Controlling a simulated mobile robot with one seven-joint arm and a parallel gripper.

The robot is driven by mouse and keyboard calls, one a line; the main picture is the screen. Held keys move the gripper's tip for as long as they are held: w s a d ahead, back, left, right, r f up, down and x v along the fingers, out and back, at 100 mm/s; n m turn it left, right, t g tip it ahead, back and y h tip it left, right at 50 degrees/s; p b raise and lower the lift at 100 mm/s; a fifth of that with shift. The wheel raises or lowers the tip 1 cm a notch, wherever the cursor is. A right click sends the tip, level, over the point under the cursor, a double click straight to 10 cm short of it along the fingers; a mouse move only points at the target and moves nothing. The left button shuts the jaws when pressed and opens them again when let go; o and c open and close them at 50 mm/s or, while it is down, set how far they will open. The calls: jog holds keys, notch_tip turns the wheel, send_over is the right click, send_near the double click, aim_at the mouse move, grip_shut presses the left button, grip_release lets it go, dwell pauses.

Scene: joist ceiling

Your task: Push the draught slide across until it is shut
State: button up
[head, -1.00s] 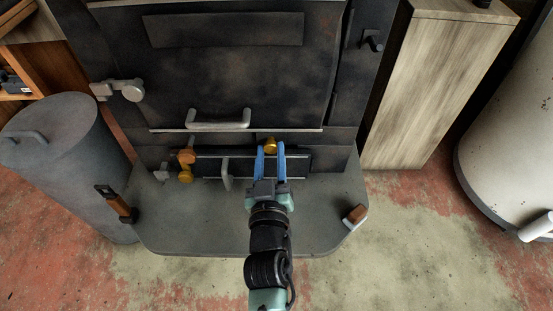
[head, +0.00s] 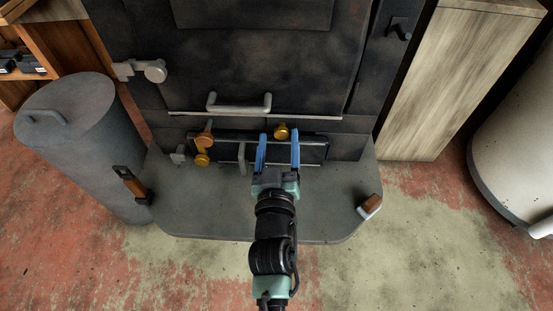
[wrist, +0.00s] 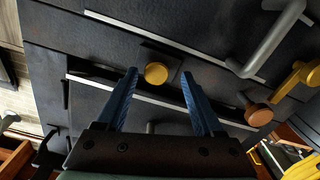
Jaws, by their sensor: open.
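The draught slide (head: 224,150) appears to be the dark strip in a pale-edged slot low on the black stove front (head: 260,75). A grey upright tab (head: 241,158) stands on this lower band. A brass knob (head: 282,132) sits at the band's upper edge, and it also shows in the wrist view (wrist: 156,73). My gripper (head: 279,134) is open, its blue fingers apart at either side below the knob with nothing held. In the wrist view the knob lies between and just beyond the fingertips (wrist: 159,71). I cannot tell how much of the slot is uncovered.
An orange-brown knob (head: 205,137) and a lower brass knob (head: 201,159) stand left. A grey bar handle (head: 239,103) is above. A grey canister (head: 75,140) stands left.

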jog(key=s+p, duration=0.3)
jog(key=s, duration=0.9)
jog(key=shift+s+p, duration=0.3)
